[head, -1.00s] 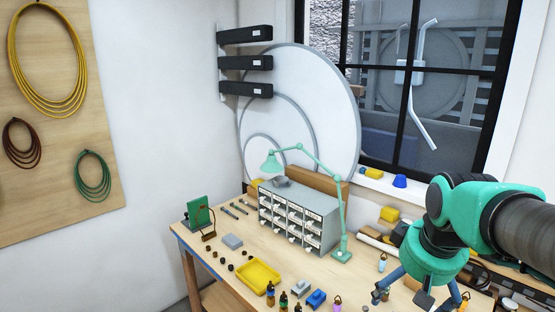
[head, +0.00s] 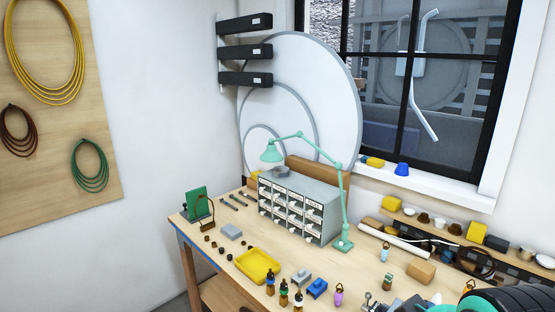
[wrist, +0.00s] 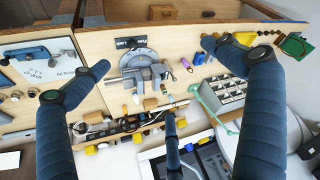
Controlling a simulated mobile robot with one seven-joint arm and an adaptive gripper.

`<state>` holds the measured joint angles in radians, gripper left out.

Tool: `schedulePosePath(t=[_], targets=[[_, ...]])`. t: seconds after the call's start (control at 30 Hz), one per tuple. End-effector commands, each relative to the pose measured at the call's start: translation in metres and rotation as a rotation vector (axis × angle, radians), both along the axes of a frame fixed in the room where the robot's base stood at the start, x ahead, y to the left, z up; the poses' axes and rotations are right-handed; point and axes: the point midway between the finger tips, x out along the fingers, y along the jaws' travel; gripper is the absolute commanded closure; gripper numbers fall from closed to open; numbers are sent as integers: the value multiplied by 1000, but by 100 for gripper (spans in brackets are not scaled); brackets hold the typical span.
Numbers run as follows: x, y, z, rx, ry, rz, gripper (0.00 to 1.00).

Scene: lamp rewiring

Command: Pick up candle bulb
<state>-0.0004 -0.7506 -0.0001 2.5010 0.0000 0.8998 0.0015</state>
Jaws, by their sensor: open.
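I cannot tell for certain which small item is the candle bulb. A pale blue bulb-shaped piece (head: 385,253) stands on the bench right of the green lamp (head: 343,243). It seems to show in the wrist view too (wrist: 170,99). A purple bulb-shaped piece (head: 338,296) stands nearer the bench front and also shows in the wrist view (wrist: 187,65). My gripper (wrist: 160,76) is open, its dark blue fingers spread wide above the bench with nothing between them in contact.
A grey drawer cabinet (head: 298,210) stands behind the small parts. A grey vise (wrist: 143,72) sits on the bench. A cluttered shelf (head: 470,240) runs below the window.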

Motion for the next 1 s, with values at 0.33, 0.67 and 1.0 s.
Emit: schedulePosePath(t=[0.33,0.67,1.0], targets=[[0,0,0,0,0,1,51],[2,-1,1,-1,1,2,51],[41,-14,12,-15,32,19,51]])
